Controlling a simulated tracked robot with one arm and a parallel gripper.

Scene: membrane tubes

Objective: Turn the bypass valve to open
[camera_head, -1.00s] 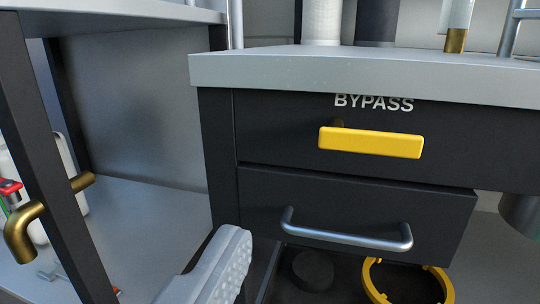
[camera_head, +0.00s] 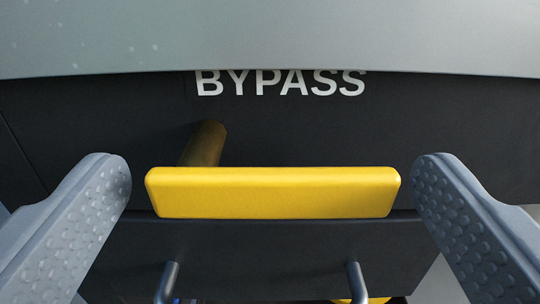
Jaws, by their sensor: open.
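The bypass valve's yellow handle (camera_head: 272,192) lies level across the middle of the view. Its brass stem (camera_head: 205,145) shows behind the handle's left part, joined to the dark panel. The white BYPASS label (camera_head: 280,83) sits above it on the panel. My gripper (camera_head: 270,200) is open, with one grey dimpled finger left of the handle and the other right of it. The handle lies between the fingers, and a small gap shows at each end. I see no contact.
The grey counter edge (camera_head: 270,40) overhangs the panel just above the label. Below the handle is a drawer front (camera_head: 265,250) with a metal pull (camera_head: 168,283), partly cut off. A bit of yellow shows at the bottom edge.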

